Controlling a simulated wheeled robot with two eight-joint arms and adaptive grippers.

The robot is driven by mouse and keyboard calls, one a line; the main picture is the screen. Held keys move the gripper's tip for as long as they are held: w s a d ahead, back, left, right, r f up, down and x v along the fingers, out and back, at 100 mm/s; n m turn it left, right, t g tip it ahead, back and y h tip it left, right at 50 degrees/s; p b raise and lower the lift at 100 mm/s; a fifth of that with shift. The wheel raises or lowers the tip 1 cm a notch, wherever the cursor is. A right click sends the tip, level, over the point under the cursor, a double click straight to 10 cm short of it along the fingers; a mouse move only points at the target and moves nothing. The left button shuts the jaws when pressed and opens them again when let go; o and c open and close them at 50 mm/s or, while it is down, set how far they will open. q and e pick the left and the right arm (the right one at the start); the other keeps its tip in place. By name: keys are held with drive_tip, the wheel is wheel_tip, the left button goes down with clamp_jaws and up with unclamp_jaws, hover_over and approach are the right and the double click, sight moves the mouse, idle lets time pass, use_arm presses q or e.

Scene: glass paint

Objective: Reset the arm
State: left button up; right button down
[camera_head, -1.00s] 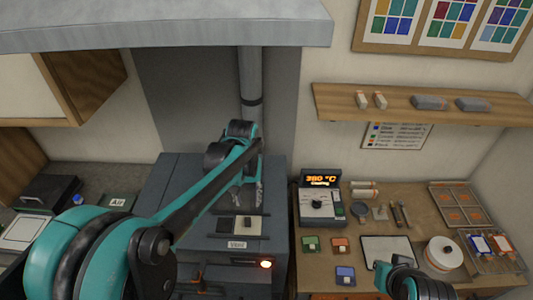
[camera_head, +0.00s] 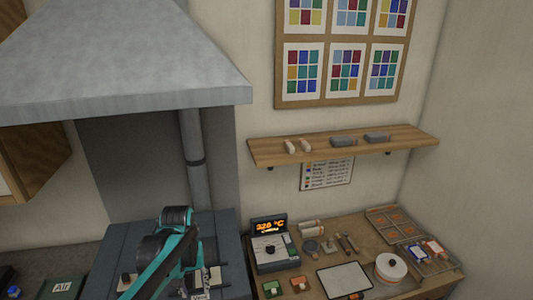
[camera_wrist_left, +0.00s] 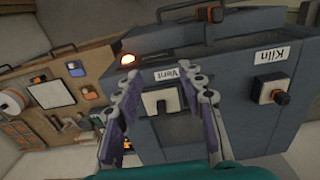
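My left arm is teal and black and reaches over the dark grey kiln (camera_head: 225,228) in the head view. Its gripper (camera_head: 201,258) is partly hidden behind the arm, close to the kiln's vent panel (camera_head: 210,277). In the left wrist view the gripper (camera_wrist_left: 163,80) is open. Its two purple-padded fingers stand apart, with the pale vent plate (camera_wrist_left: 160,101) visible between them and the "Vent" label (camera_wrist_left: 167,75) beyond. I see nothing held; whether a finger touches the kiln I cannot tell. My right gripper is out of view.
Right of the kiln is a wooden bench (camera_head: 345,237) with a lit temperature controller (camera_head: 270,240), a white sheet (camera_head: 344,280), a round white pot (camera_head: 390,268) and trays. A wooden shelf (camera_head: 340,145) hangs above. A grey hood (camera_head: 110,70) overhangs the kiln.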

use_arm(q)
drive_tip(key=s+d+f+m+t+b, duration=0.1)
drive_tip(key=s+f+t+b, duration=0.2)
drive_tip(key=s+f+b, duration=0.4)
drive_tip(key=s+d+f+m+t+b, duration=0.1)
drive_tip(key=s+f+t+b, duration=0.3)
drive_tip(key=f+b, duration=1.8)
drive_tip(key=s+b, duration=0.3)
drive_tip(key=shift+f+m, duration=0.3)
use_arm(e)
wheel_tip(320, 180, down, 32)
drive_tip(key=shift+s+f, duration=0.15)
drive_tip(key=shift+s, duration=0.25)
use_arm(q)
drive_tip(key=shift+d, duration=0.1)
